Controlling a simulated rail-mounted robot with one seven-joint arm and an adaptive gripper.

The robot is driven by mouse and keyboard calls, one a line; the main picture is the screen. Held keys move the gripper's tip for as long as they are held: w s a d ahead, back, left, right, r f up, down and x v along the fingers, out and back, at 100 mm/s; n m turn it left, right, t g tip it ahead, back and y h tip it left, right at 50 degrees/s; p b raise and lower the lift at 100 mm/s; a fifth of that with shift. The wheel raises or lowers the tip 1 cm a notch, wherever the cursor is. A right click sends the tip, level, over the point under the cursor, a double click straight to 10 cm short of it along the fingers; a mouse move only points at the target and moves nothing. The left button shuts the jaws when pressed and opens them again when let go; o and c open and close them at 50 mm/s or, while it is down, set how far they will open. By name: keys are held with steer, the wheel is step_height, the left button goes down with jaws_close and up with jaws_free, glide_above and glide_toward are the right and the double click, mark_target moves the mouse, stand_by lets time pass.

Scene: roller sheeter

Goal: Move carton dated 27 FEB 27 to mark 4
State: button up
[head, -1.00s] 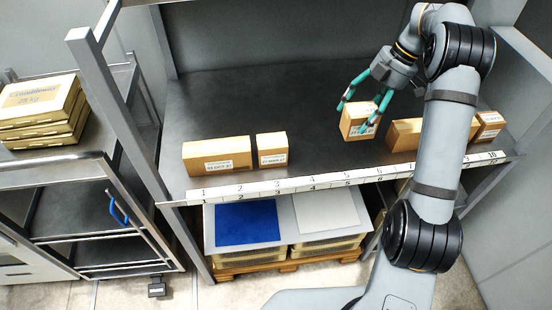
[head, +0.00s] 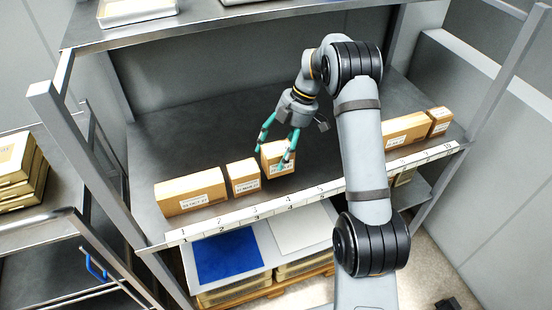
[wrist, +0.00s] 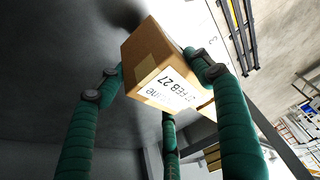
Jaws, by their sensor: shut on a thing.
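A small brown carton (head: 280,149) is held between the teal fingers of my gripper (head: 275,158). In the wrist view, the same carton (wrist: 150,52) shows a white label reading "7 FEB 27", with its left end cut off by the view angle. The fingers close around its sides. In the head view it is upright, behind the number strip (head: 304,197) near mark 4. I cannot tell whether its base touches the shelf (head: 200,130).
Left of it stand a small carton (head: 243,170) close by, with a narrow gap, and a long carton (head: 185,192) near marks 1 and 2. At the far right are another long carton (head: 404,130) and a small one (head: 440,118). The shelf behind is clear.

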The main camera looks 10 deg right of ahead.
steer(key=shift+f+p, duration=0.5)
steer(key=shift+f, duration=1.5)
steer(key=shift+f, duration=0.15)
steer(key=o, duration=1.3)
steer(key=shift+c, duration=0.2)
steer(key=shift+r, duration=0.35)
steer(key=v, duration=1.1)
steer(key=shift+d+r, duration=0.25)
steer(key=shift+r, duration=0.05)
